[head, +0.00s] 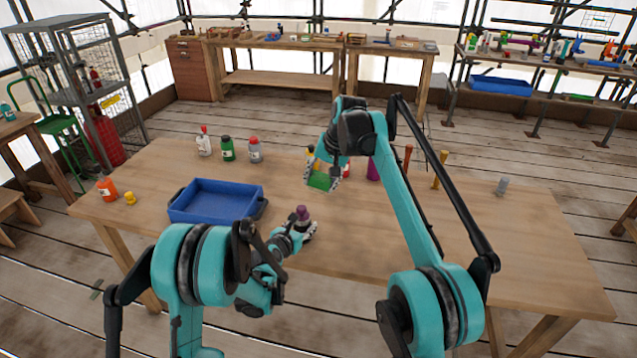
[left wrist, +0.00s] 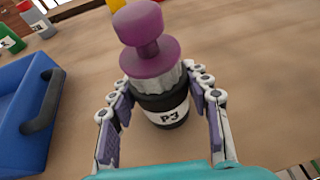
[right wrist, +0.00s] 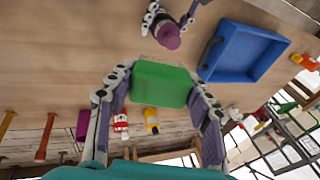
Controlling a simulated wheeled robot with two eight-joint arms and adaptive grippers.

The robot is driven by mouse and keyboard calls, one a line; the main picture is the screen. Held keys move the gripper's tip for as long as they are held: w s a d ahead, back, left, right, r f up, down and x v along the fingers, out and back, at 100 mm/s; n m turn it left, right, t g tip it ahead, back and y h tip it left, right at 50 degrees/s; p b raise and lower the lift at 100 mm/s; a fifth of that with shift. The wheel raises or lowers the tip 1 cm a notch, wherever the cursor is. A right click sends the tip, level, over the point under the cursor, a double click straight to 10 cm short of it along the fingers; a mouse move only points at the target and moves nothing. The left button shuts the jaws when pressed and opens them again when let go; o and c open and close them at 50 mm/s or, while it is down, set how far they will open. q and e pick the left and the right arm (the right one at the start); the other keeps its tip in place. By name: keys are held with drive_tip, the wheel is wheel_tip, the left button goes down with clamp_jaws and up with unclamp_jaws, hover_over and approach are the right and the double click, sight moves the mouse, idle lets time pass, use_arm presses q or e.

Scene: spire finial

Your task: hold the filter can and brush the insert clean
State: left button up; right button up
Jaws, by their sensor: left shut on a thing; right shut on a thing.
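The filter can (left wrist: 165,108) is black with a white label, and a pale ribbed insert (left wrist: 170,78) with a purple knob (left wrist: 150,55) stands out of its top. My left gripper (head: 306,228) is shut on the can, one finger on each side, low over the table's near side. The purple knob also shows in the right wrist view (right wrist: 168,38). My right gripper (head: 322,180) is shut on a green block-shaped tool (right wrist: 162,84), apparently the brush, above the table beyond the can. The tool and can are apart. Any bristles cannot be made out.
A blue tray (head: 216,184) lies left of the can. White, green and grey bottles stand behind it; an orange bottle (head: 107,188) and a yellow piece are at the far left. A purple cylinder (head: 373,169) and upright sticks stand right of my right gripper. The table's right part is mostly clear.

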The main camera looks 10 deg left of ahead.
drive_tip(key=shift+a, duration=0.1)
drive_tip(key=a, duration=0.1)
drive_tip(key=a+f, duration=0.1)
drive_tip(key=a, duration=0.1)
drive_tip(key=a+f, duration=0.1)
drive_tip(key=a, duration=0.1)
drive_tip(key=shift+f, duration=1.8)
drive_tip(key=shift+f, duration=0.8)
